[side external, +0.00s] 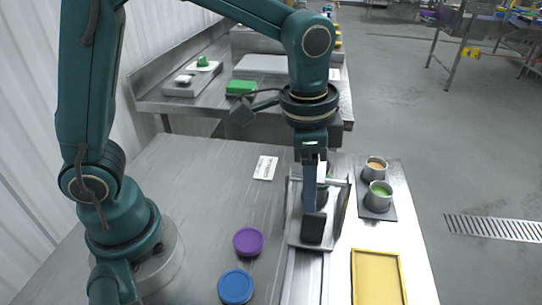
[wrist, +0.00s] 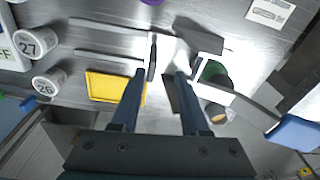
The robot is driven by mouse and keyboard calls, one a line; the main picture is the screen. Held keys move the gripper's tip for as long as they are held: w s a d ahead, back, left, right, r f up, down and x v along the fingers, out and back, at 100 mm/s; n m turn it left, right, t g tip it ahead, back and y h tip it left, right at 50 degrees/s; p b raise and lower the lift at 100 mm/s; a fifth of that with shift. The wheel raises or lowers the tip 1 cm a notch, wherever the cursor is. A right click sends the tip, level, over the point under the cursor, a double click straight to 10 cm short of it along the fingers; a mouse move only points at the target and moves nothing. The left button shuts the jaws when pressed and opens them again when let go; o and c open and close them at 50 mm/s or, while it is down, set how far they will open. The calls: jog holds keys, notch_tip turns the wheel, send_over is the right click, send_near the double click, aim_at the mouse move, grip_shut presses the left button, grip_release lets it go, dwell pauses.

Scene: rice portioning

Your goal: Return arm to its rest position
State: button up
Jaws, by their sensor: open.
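My gripper (side external: 315,218) points down over the steel table, beside or within a metal stand (side external: 345,205) that the fingers partly hide. I cannot tell from these views whether a finger touches the stand.
A purple lid (side external: 248,241) and blue lid (side external: 235,287) lie left of the gripper. A green-filled cup (side external: 378,196) and an orange-filled cup (side external: 376,168) stand right, near a yellow tray (side external: 356,285). A white card (side external: 265,167) lies behind. Numbered tubs (wrist: 48,84) show in the wrist view.

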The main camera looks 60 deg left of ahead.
jog(key=s+a+r+n+t, duration=0.4)
jog(key=s+a+n, duration=0.3)
jog(key=s, duration=0.3)
jog(key=shift+a+r+n+t, duration=0.4)
jog(key=shift+a, duration=0.3)
